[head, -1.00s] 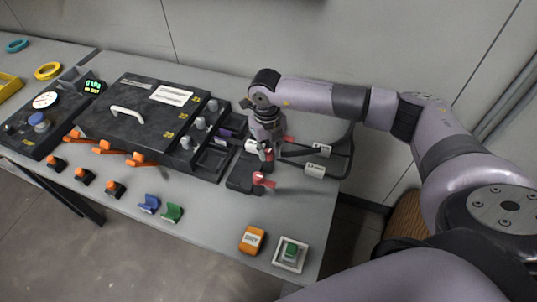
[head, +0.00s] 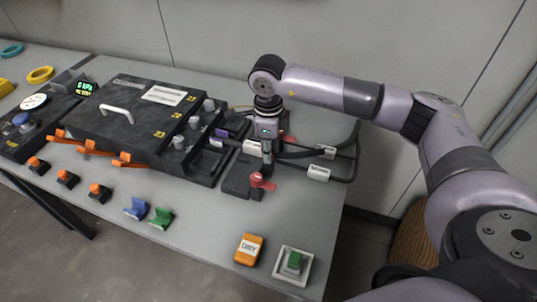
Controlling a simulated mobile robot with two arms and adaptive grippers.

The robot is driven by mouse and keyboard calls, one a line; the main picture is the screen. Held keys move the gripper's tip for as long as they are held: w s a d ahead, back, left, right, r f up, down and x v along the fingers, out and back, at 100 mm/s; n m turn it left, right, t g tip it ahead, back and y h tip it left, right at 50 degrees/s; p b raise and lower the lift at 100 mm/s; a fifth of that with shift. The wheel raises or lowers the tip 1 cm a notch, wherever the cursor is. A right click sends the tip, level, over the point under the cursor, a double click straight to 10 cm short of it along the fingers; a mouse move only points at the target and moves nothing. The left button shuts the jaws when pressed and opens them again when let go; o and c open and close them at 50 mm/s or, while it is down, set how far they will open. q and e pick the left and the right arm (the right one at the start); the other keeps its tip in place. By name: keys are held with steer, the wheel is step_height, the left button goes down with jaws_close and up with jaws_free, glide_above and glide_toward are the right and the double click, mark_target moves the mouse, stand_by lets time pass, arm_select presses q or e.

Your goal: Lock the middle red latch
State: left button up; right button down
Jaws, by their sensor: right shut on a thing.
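My right gripper (head: 267,170) points down over a dark connector block (head: 237,178) on the bench. Its narrow fingers are shut. A near red latch (head: 262,181) stands just in front of the fingertips. A far red latch (head: 289,140) shows partly behind the gripper. The middle red latch lies between these two, hidden by the fingers, which appear shut on it. Whether it is up or down cannot be told. My left gripper is not in view.
Left of the block is a black case (head: 130,110) with a white handle and grey knobs. Black cables with white labels (head: 319,173) lie on the right. An orange box (head: 249,249) and a green button (head: 294,262) stand in front. Bench between is clear.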

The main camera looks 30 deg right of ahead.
steer(key=shift+n+b, duration=0.6)
steer(key=shift+n, duration=0.4)
steer(key=c, duration=1.3)
jaws_free()
steer(key=shift+c, duration=0.2)
step_height(320, 180, up, 12)
steer(key=shift+s, duration=0.15)
